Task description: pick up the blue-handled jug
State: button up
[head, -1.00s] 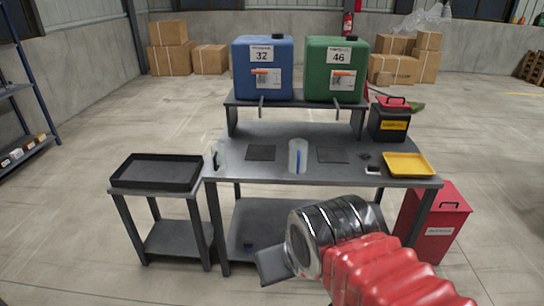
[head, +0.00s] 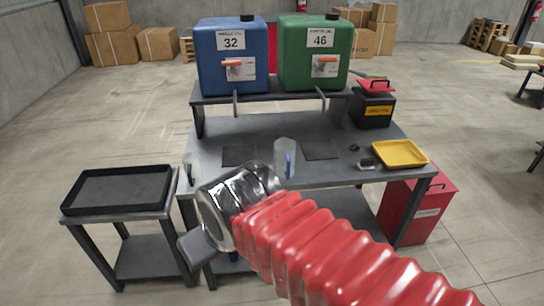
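The blue-handled jug (head: 283,152) is a translucent container standing upright on the grey workbench (head: 345,178), between two dark square mats. Its blue handle faces the front, toward me. My gripper (head: 196,250) shows in the head view as a grey block at the end of my red-sleeved arm, below and left of the jug and in front of the bench's front edge. It is apart from the jug. Its fingers cannot be made out, and nothing is seen held in it.
A blue tank (head: 232,60) and a green tank (head: 313,60) stand on a raised shelf behind. A yellow tray (head: 400,154) lies at the right and a black box (head: 373,108) behind it. A side table with a black tray (head: 118,190) is at the left. Another pale jug (head: 188,165) is at the bench's left edge.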

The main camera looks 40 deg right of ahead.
aim_at(284, 148)
jog(key=z, duration=0.2)
jog(key=i, duration=0.85)
jog(key=z, duration=0.35)
